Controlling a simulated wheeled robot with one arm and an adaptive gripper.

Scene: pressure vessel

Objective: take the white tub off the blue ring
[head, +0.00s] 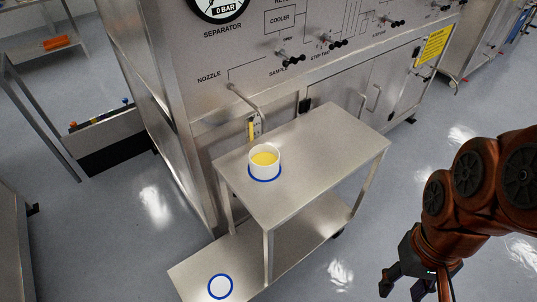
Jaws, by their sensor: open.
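The white tub (264,167) stands upright on the metal cart's top shelf and holds something yellow. It sits on the blue ring (266,181), whose front edge shows beneath it. My gripper (417,296) is open and empty at the bottom right, cut off by the frame edge. It is well to the right of the cart, apart from the tub.
The cart's top (310,165) is clear right of the tub. A second blue ring with a white centre (220,286) lies on the lower shelf. A steel nozzle (247,103) extends from the machine panel (290,75) behind the cart. Grey floor is open right of the cart.

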